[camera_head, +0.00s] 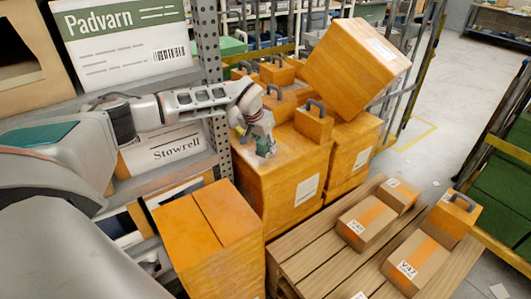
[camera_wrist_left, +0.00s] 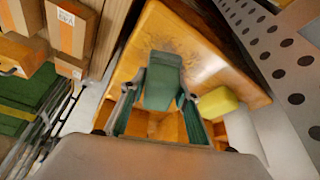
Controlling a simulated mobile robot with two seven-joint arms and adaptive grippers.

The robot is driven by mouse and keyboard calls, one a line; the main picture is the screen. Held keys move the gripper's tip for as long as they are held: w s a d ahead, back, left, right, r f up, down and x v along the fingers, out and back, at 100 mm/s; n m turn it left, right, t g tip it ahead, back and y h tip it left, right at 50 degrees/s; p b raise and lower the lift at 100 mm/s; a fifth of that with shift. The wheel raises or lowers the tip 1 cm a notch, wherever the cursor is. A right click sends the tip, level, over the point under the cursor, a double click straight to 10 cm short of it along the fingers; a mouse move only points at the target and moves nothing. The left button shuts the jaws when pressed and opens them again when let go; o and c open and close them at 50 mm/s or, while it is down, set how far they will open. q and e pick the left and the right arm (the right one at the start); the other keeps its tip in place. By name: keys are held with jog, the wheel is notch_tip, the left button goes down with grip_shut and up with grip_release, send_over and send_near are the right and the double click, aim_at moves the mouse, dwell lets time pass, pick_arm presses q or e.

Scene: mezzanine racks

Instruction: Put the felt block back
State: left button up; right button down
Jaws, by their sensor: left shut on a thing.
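My left gripper (camera_head: 264,148) reaches from the left over the top of a large orange box (camera_head: 270,185) beside the rack. In the left wrist view, the left gripper (camera_wrist_left: 158,105) is shut on a dark green block, which I take to be the felt block (camera_wrist_left: 163,78). The block sits between the two green-sided fingers, over the orange box top (camera_wrist_left: 200,45). In the head view the gripper mostly hides the block. I cannot tell whether the block touches the box. My right gripper is in neither view.
A small yellow block (camera_wrist_left: 218,103) is right of the fingers. A tilted orange box (camera_head: 350,65) and handled weights (camera_head: 314,122) stand behind the gripper. A rack post (camera_head: 208,70) is close left. A wooden pallet (camera_head: 310,255) with cartons (camera_head: 367,222) lies right.

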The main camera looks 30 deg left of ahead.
aim_at(265, 152)
pick_arm(q)
notch_tip(265, 152, down, 3)
jog(key=shift+f, duration=0.15)
jog(key=shift+f, duration=0.15)
jog(key=o, duration=1)
jog(key=shift+o, duration=0.2)
